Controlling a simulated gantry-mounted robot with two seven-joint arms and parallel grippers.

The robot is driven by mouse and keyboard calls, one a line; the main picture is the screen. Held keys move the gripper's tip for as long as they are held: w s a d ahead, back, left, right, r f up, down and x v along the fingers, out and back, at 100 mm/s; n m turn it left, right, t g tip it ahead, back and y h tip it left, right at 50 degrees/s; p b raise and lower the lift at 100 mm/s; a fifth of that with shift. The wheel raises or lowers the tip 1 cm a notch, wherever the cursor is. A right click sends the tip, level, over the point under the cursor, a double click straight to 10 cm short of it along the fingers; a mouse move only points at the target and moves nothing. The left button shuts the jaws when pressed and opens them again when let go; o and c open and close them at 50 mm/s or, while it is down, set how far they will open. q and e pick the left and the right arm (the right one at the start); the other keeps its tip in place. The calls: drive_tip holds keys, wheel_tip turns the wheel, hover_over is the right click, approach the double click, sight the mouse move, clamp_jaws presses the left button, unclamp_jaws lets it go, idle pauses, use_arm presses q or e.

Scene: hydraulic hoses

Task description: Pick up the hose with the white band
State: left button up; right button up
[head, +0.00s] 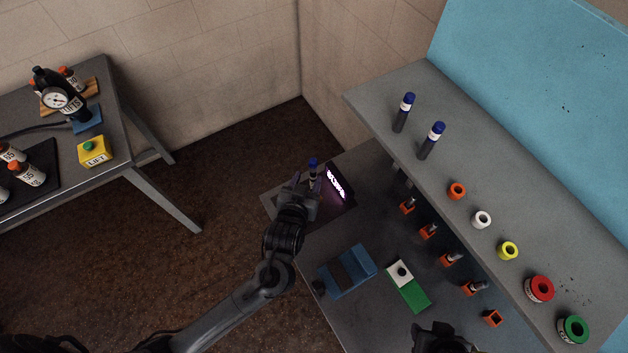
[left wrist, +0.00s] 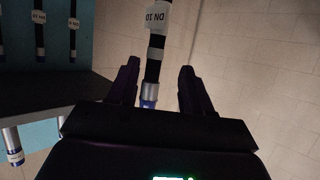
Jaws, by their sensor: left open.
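A dark hose with a blue end (head: 313,163) stands at my left gripper (head: 308,184) in the head view. In the left wrist view, the black hose (left wrist: 153,72) has a white "DN 10" label, a pale band below it and a metal and blue end. My left gripper (left wrist: 158,78) is open there, with one finger on each side of the hose in the picture. Whether the fingers touch it cannot be told. The gripper's body hides the lower end. A dark part of my right arm shows at the bottom edge; its jaws cannot be made out.
Two blue-capped hoses (head: 403,112) (head: 430,140) stand on the grey shelf (head: 455,160), beside several coloured rings (head: 540,289). A lit display (head: 337,184) is close right of my left gripper. A blue block (head: 347,271) and a green-white box (head: 407,285) lie on the bench.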

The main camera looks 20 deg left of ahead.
sight(313, 176)
use_arm(q)
drive_tip(key=shift+d+p+x, duration=0.15)
drive_tip(key=shift+x, duration=1.4)
drive_tip(key=shift+d+p+x, duration=0.15)
drive_tip(key=shift+d+x, duration=0.05)
drive_tip(key=shift+x, duration=1.35)
drive_tip(key=shift+f, duration=0.1)
clamp_jaws()
